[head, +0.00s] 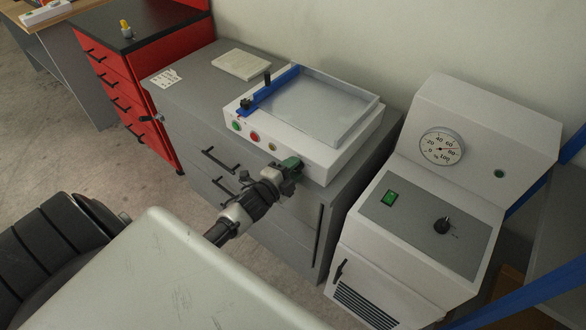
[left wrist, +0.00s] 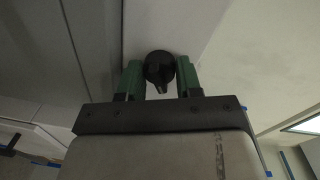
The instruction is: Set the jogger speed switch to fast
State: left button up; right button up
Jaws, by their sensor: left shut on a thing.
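The jogger (head: 320,158) is a white box with a metal-rimmed tray on top and a blue fence along its left side. Its front panel has a green button (head: 236,126), a red button (head: 254,135) and a small yellowish one (head: 273,146). My left gripper (head: 292,166) is at the right part of this panel and hides the speed switch there in the head view. In the left wrist view, its green fingers are on either side of a black round knob (left wrist: 159,68), shut on it. The knob's pointer faces down in that view; its markings are not visible. My right gripper is not in view.
The jogger stands on a grey drawer cabinet (head: 190,105) with a paper stack (head: 240,64) and a small card (head: 165,78). To the right is a white machine with a gauge (head: 442,146), a green switch (head: 390,197) and a black knob (head: 442,225). A red cabinet (head: 110,75) stands left.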

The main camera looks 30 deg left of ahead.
pick_arm(q)
jog(key=o, duration=0.9)
